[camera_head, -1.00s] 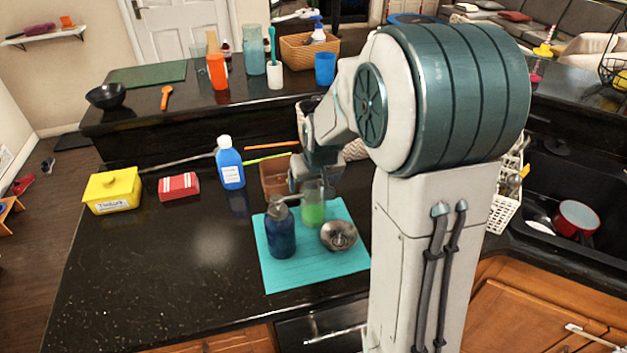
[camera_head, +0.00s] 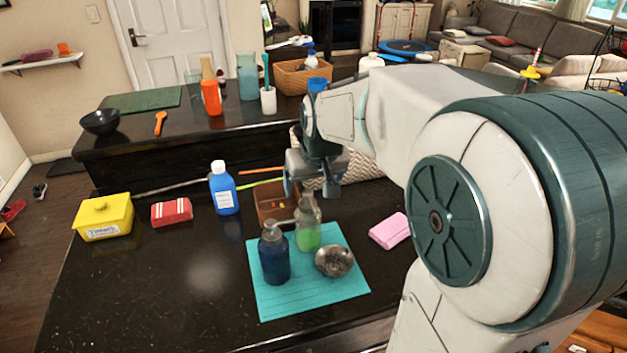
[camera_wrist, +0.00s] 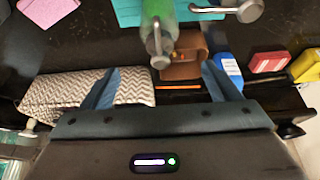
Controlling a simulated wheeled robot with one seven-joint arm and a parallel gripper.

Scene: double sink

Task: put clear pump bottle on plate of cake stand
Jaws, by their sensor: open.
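The clear pump bottle (camera_head: 308,236), with green liquid inside, stands upright on a turquoise mat (camera_head: 262,300). My gripper (camera_head: 312,188) is open and empty, just behind and above the bottle in the head view. In the wrist view the bottle (camera_wrist: 159,22) shows at the top middle, its pump head pointing at the space between my open fingers (camera_wrist: 160,75); they do not touch it. A small round silver metal piece (camera_head: 334,261) sits on the mat right of the bottle. I cannot tell whether it is the cake stand, and I make out no other one.
A dark blue pump bottle (camera_head: 273,258) stands close left of the clear one. Behind are a brown box (camera_head: 272,206) and a blue bottle (camera_head: 223,190). A pink block (camera_head: 390,231) lies right of the mat. The counter at the front left is clear.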

